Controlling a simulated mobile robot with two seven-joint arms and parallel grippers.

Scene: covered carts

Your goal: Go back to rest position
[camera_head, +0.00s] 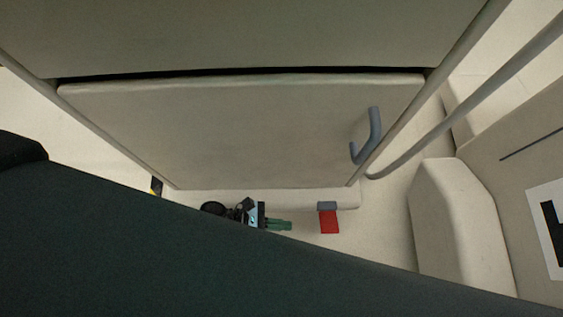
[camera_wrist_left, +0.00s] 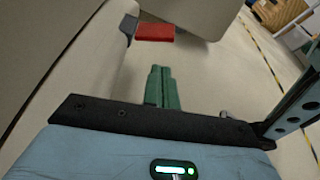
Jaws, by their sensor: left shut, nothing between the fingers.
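My left gripper (camera_head: 287,225) shows low in the middle of the head view, beneath the cart's front panel. Its green fingers are together with nothing between them, and they also show in the left wrist view (camera_wrist_left: 161,88). A red pedal (camera_head: 329,221) on a grey bracket is just to the right of the fingertips, apart from them. In the left wrist view the red pedal (camera_wrist_left: 155,32) is beyond the fingertips, with a gap between. My right gripper is in neither view.
The covered cart's pale front panel (camera_head: 240,130) is closed up to a dark gap along its top. A grey hook-shaped handle (camera_head: 374,135) is at its right. Another pale cart (camera_head: 520,170) stands at the right. Bare floor (camera_wrist_left: 225,75) lies right of the fingers in the wrist view.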

